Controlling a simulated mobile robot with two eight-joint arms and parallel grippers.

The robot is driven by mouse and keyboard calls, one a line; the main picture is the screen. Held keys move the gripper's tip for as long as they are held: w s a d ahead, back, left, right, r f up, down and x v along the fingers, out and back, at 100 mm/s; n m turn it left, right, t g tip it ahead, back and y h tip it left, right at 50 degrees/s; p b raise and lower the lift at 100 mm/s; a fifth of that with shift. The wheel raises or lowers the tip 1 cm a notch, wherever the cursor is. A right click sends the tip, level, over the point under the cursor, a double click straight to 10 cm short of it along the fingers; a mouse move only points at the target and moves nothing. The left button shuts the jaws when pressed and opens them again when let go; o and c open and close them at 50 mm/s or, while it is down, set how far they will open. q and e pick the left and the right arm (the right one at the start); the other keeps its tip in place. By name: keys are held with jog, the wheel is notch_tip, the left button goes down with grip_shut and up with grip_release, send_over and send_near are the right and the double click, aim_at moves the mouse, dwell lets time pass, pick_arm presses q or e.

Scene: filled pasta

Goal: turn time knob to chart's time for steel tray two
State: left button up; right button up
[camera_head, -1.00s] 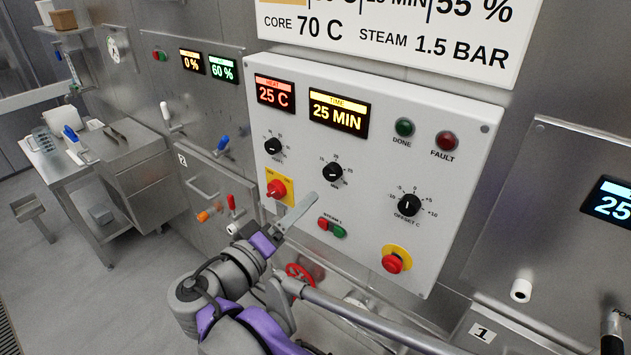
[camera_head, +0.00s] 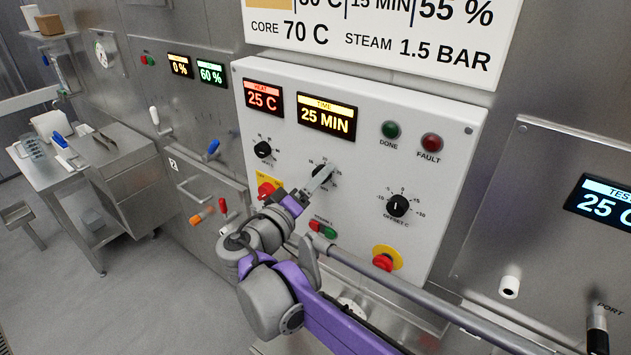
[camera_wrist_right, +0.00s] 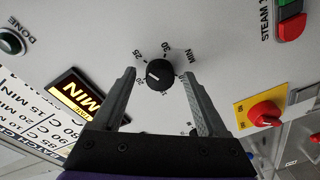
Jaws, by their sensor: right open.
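The black time knob (camera_head: 321,171) is on the white control panel (camera_head: 365,150), below the yellow time display (camera_head: 326,117), which reads 25 MIN. My right gripper (camera_head: 320,180) is in front of the knob and partly covers it. In the right wrist view the knob (camera_wrist_right: 160,74) lies between the two open fingertips (camera_wrist_right: 157,75), with visible gaps on both sides. Its white pointer mark faces left in that view. The chart (camera_head: 380,35) above the panel shows 15 MIN, 55 %, core 70 C and steam 1.5 BAR; its top is cut off. My left gripper is out of view.
A red switch on a yellow plate (camera_wrist_right: 265,114) is near the right finger in the wrist view. The heat knob (camera_head: 263,149), offset knob (camera_head: 398,205) and red stop button (camera_head: 384,262) surround the work area. A metal rail (camera_head: 420,295) runs below the panel.

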grip_shut()
dwell(0.3)
jog(key=shift+n, duration=0.3)
jog(key=shift+a+r+n+g+p, duration=0.15)
jog(key=shift+n+g+p, duration=0.4)
jog(key=shift+n, duration=2.45)
jog(key=shift+d+r+n+g+p, duration=0.15)
jog(key=shift+n+p, duration=0.65)
jog(key=shift+n, duration=2.2)
jog(key=shift+a, duration=0.1)
